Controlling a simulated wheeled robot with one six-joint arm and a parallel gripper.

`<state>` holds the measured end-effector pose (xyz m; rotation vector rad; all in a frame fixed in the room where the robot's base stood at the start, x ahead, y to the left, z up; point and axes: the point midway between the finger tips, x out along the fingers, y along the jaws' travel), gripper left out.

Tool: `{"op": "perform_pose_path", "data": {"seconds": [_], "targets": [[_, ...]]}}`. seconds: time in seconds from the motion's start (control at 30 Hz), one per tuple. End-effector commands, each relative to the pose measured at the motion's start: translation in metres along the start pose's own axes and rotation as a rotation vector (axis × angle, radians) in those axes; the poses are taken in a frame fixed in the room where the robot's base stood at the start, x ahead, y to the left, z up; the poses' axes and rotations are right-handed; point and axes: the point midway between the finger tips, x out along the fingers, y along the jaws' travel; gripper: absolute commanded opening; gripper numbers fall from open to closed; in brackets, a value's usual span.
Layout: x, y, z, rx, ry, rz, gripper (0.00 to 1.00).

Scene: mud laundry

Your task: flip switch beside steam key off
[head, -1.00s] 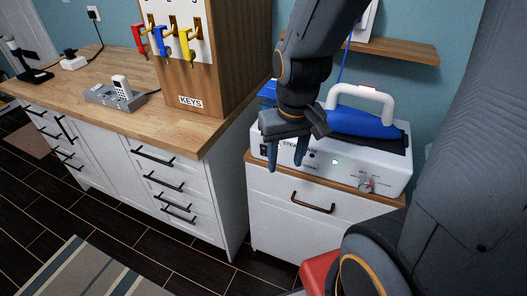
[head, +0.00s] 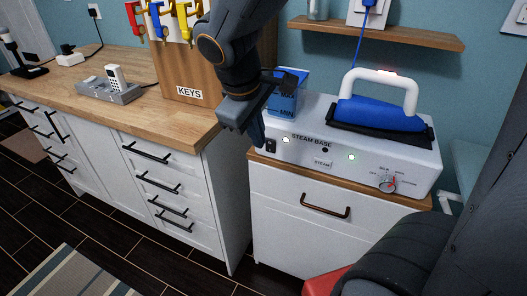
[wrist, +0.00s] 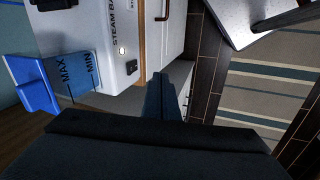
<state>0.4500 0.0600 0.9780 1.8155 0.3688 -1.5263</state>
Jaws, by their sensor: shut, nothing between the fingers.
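The white steam base (head: 365,160) stands on a small white cabinet. A dark rocker switch (head: 271,146) is at the left end of its front panel, beside a lit white lamp (head: 286,140). The switch also shows in the wrist view (wrist: 131,67); its on or off position is too small to tell. A key labelled STEAM (head: 322,164) sits further right on the panel, below a black round spot. My gripper (head: 258,132) is shut and empty, just left of the switch. In the wrist view its fingers (wrist: 165,97) point past the base's corner, apart from the switch.
A blue iron with a white handle (head: 381,95) rests on the base. A blue water tank (head: 284,100) stands behind my gripper. A knob (head: 388,184) is at the panel's right.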

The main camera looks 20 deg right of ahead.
Motion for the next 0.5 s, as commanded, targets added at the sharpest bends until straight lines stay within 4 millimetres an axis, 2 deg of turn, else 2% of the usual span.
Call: {"op": "perform_pose_path", "data": {"seconds": [0.03, 0.2, 0.5], "targets": [[0.003, 0.000, -0.008, -0.036, 0.006, 0.021, 0.00], [0.000, 0.003, -0.019, -0.108, 0.012, 0.070, 0.00], [-0.003, 0.004, -0.022, -0.125, 0.013, 0.082, 0.00]]}}
